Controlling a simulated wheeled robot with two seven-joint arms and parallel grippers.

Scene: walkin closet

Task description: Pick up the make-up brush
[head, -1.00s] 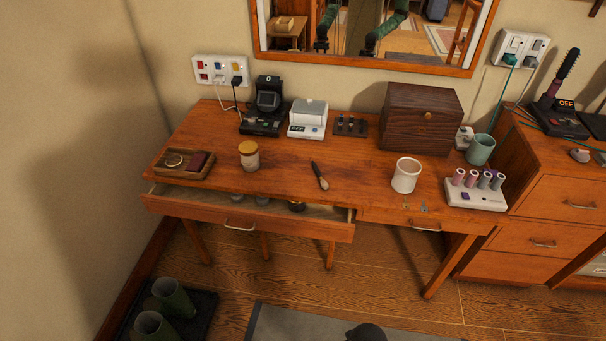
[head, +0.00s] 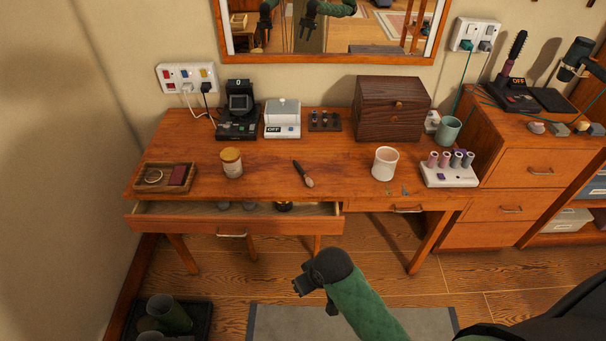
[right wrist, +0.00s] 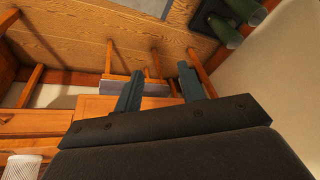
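The make-up brush (head: 302,173) lies on the wooden desk top (head: 335,165), left of the white cup. Its dark handle points to the back and its pale bristle end to the front right. My right gripper (head: 299,286) is in front of the desk and lower in the picture, apart from the brush. In the right wrist view the two fingers of the right gripper (right wrist: 160,68) stand apart with nothing between them. The brush does not show clearly in that view. My left gripper is not directly in view.
The left drawer (head: 235,225) is pulled open in front of the desk. A lidded jar (head: 232,164) stands left of the brush and a white cup (head: 385,163) right of it. A wooden box (head: 392,110) stands behind. The desk surface around the brush is clear.

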